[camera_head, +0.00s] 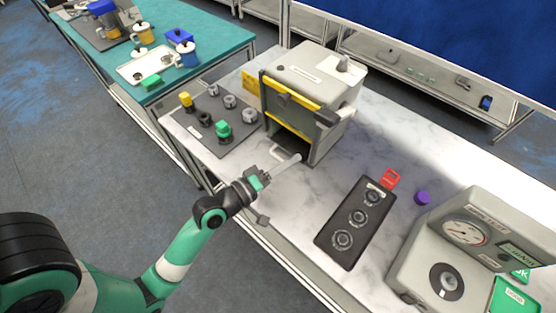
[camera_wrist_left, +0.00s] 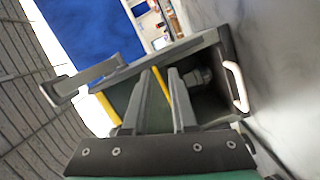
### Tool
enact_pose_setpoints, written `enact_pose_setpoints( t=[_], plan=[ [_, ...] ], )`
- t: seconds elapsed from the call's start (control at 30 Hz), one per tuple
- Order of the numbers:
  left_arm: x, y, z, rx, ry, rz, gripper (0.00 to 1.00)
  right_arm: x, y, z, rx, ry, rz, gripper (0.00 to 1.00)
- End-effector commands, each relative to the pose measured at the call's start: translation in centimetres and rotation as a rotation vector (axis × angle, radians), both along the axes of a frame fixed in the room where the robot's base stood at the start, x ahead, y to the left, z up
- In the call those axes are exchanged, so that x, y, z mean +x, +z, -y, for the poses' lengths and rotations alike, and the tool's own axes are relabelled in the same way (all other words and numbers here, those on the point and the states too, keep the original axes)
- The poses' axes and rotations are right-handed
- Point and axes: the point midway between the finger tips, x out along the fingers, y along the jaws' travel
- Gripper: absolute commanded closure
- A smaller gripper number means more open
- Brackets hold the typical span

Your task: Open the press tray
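The press (camera_head: 312,78) is a light grey box with a yellow-edged, open front, standing on the marble-topped table. Its tray handle (camera_head: 279,151), a pale bar, sticks out low at the front. In the left wrist view the handle (camera_wrist_left: 238,88) shows at the right, beside the dark opening. My left gripper (camera_head: 287,165) is close to the handle at the press front. In the left wrist view my left gripper (camera_wrist_left: 161,80) has its two fingers apart with nothing between them, pointing toward the opening; the handle is outside them. The tray inside is mostly hidden. My right gripper is not in view.
A dark board with knobs (camera_head: 190,135) lies left of the press. A black panel with round dials (camera_head: 334,241) lies to the right, near a red tag (camera_head: 390,179) and a purple piece (camera_head: 422,198). A gauge machine (camera_head: 430,247) stands at far right. Marble before the panel is clear.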

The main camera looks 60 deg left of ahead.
Motion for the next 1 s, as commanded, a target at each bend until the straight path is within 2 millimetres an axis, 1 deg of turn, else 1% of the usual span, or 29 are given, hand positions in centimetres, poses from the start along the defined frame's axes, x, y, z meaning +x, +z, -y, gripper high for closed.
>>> enact_pose_setpoints(
  t=[0.03, 0.1, 0.13, 0.2, 0.27, 0.33, 0.47, 0.57, 0.67, 0.9, 1.0],
  plan=[
    [-3.2, -2.9, -1.9, -0.102, 0.075, -0.039, 0.74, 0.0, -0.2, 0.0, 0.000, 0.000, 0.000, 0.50],
    [-6.6, -5.3, -3.2, -0.225, 0.154, -0.059, 0.74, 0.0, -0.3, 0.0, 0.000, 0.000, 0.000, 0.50],
    [-7.7, -6.0, -3.5, -0.266, 0.181, -0.063, 0.74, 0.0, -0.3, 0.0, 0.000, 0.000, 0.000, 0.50],
    [-9.5, -7.1, -3.9, -0.336, 0.228, -0.068, 0.74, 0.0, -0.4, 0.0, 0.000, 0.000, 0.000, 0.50],
    [-10.3, -7.5, -4.0, -0.367, 0.248, -0.069, 0.74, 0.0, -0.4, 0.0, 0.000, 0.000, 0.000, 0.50],
    [-10.6, -7.6, -4.1, -0.378, 0.254, -0.067, 0.74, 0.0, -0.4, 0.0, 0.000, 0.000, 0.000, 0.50],
    [-10.2, -7.6, -4.2, -0.376, 0.252, -0.067, 0.74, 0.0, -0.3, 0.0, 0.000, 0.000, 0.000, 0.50],
    [-9.1, -7.8, -4.5, -0.373, 0.249, -0.068, 0.74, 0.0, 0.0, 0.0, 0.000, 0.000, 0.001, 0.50],
    [-7.3, -8.0, -5.1, -0.371, 0.247, -0.067, 0.74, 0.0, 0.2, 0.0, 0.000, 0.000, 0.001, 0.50],
    [-2.3, -9.4, -6.9, -0.370, 0.248, -0.067, 0.74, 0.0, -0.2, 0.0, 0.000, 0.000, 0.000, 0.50],
    [-0.9, -9.9, -7.5, -0.371, 0.249, -0.068, 0.74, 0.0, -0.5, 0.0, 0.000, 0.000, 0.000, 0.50]
  ],
)
